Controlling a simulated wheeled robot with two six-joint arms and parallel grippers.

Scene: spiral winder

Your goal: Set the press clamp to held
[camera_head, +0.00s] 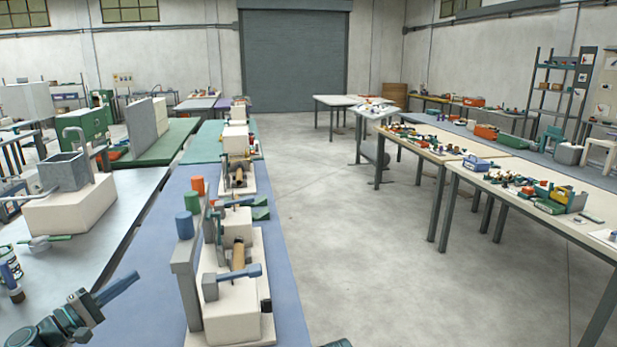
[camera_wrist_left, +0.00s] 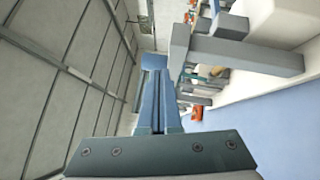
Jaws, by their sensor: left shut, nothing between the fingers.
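The winder stands on the blue-topped bench, with a white block (camera_head: 229,300) at its near end. A blue lever (camera_head: 239,272) lies nearly level across the block's top. A brown roll (camera_head: 238,256) sits just behind it. No part is labelled, so I cannot tell for certain which is the press clamp. My left gripper (camera_head: 132,281) is shut and empty, left of the winder and apart from it. In the left wrist view its blue fingers (camera_wrist_left: 155,68) are together, and the winder's grey post and arm (camera_wrist_left: 240,52) show to their right.
A grey upright post (camera_head: 187,290) stands at the winder's left, between my left gripper and the white block. A metal-topped bench (camera_head: 130,215) is at left. Open floor (camera_head: 350,230) lies to the right.

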